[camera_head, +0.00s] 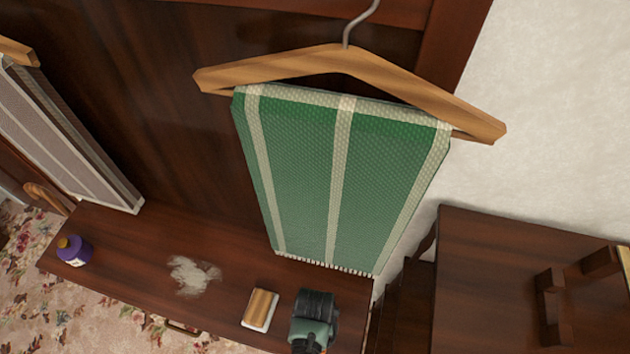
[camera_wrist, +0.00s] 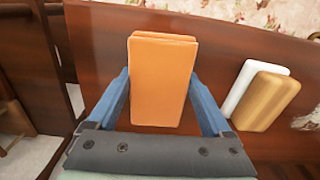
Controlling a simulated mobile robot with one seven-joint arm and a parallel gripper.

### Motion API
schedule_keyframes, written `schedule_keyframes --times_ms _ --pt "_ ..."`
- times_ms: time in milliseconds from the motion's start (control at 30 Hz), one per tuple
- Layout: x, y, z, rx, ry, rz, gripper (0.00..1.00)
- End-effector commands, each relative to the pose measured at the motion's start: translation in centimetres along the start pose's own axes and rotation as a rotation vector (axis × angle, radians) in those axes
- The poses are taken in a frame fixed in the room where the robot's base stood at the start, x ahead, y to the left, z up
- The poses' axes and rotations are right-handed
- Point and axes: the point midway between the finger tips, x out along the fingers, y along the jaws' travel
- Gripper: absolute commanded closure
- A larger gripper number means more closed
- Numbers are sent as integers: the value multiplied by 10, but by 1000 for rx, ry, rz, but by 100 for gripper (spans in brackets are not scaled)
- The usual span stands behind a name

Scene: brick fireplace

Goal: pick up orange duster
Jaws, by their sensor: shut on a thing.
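The orange duster (camera_wrist: 162,80) is a flat orange block with layered edges, seen in the wrist view between the two blue fingers. My gripper (camera_wrist: 161,85) is shut on it, with one finger against each long side. In the head view my gripper (camera_head: 313,318) is over the right end of the dark wooden bench, and it hides the duster there. The gap between the duster and the bench top cannot be judged.
A tan-and-white block (camera_head: 260,309) lies just left of my gripper, on the bench (camera_head: 135,250). A white powdery patch (camera_head: 193,275) and a purple bottle (camera_head: 73,250) are farther left. A green striped towel (camera_head: 340,185) on a wooden hanger hangs close behind. A wooden cabinet (camera_head: 500,250) stands right.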

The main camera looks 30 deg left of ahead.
Motion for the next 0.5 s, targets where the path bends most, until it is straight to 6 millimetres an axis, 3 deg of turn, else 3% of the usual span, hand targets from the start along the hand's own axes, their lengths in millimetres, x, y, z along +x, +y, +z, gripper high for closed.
schedule_keyframes --times_ms 267,500 --pt "-16 0 0 0 1 0 71" --pt "-58 0 -1 1 4 0 71"
